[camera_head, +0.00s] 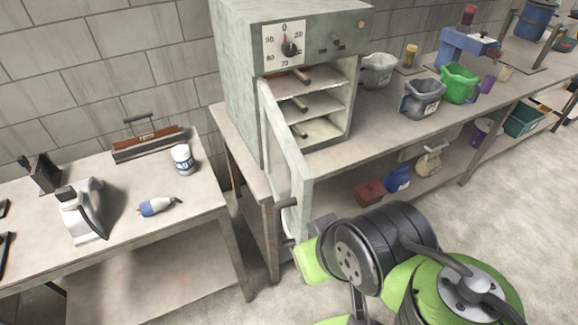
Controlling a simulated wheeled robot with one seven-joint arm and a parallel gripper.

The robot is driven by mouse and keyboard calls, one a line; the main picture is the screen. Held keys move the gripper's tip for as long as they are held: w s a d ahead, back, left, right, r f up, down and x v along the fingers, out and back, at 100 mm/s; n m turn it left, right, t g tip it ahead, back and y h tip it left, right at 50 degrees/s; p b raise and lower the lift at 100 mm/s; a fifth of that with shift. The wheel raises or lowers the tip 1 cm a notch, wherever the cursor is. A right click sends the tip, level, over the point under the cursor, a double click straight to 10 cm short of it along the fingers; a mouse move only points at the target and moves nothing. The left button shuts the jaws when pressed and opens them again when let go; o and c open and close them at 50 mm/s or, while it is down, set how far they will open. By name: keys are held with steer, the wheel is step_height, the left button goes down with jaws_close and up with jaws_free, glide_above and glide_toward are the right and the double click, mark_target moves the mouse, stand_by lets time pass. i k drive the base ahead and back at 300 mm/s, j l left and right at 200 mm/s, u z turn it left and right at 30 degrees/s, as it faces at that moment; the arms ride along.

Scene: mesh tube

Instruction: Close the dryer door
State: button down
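The dryer (239,75) is a grey-green metal cabinet with a dial on its front, standing on the workbench. Its door (287,150) is swung wide open on the left side of the opening and points toward me. Dark handle-like parts (287,203) show at the door's near end. The inside shelves (305,103) are exposed, with several short rods on them. My arm's black and green links (385,240) are just right of the door's near end. My gripper cannot be made out; the arm links may hide it.
A lower table (110,240) at left holds a white jar (182,158), a bottle (158,206) and tools. Right of the dryer, the workbench holds a grey bucket (422,97), a green bucket (460,83) and a blue device (468,48). Floor is free at right.

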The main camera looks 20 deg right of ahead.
mark_target(294, 212)
steer(key=i+j+z, duration=0.2)
steer(key=z, duration=0.2)
steer(key=k+j+u, duration=0.1)
steer(key=j+u, duration=0.2)
steer(key=j, duration=0.15)
steer(key=i+j+u, duration=0.35)
steer(key=j+u, duration=0.15)
steer(key=j, duration=0.15)
